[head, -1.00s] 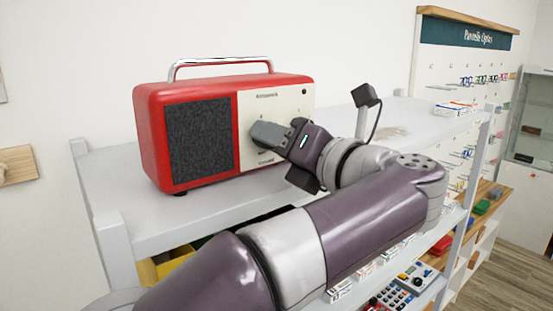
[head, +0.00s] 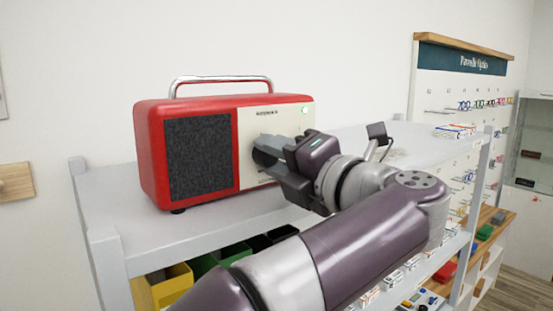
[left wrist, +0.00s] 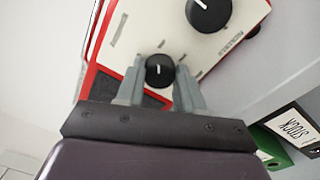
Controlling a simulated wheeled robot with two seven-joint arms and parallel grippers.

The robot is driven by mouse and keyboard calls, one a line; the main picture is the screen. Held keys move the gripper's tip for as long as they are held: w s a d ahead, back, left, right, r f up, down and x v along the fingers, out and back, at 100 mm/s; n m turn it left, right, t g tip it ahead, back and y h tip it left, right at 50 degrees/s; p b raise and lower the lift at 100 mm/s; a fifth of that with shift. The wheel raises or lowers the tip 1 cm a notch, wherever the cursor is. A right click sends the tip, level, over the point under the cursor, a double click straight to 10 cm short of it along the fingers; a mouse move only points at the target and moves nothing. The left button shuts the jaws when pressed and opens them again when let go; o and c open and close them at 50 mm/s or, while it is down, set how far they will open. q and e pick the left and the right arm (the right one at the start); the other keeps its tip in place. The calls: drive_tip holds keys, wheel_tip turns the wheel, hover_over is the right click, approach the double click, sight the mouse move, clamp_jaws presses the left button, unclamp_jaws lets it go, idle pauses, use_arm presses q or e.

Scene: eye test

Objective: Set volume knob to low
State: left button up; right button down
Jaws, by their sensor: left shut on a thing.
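A red radio (head: 188,109) with a dark grille, cream front panel and chrome handle stands on the shelf. My left gripper (head: 271,146) is at its front panel, hiding part of it. In the left wrist view my left gripper's fingers stand on both sides of a small black knob (left wrist: 160,72) and are shut on it. The knob's white mark points roughly up in that picture. A larger black knob (left wrist: 208,12) sits beside it on the panel; it also shows below the fingers in the head view (head: 265,158). The panel's small print is unreadable.
The white shelf (head: 120,222) has free room left of and behind my arm.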

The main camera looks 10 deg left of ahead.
idle(0.3)
use_arm(q)
drive_tip(key=o, duration=1)
drive_tip(key=shift+o, duration=0.2)
drive_tip(key=shift+s+d+f+b, duration=0.15)
drive_tip(key=shift+s+d+b, duration=0.15)
drive_tip(key=shift+d, duration=0.2)
drive_tip(key=b+v, duration=0.2)
drive_tip(key=v, duration=0.9)
drive_tip(key=shift+s+d+b, duration=0.2)
drive_tip(key=shift+b, duration=0.15)
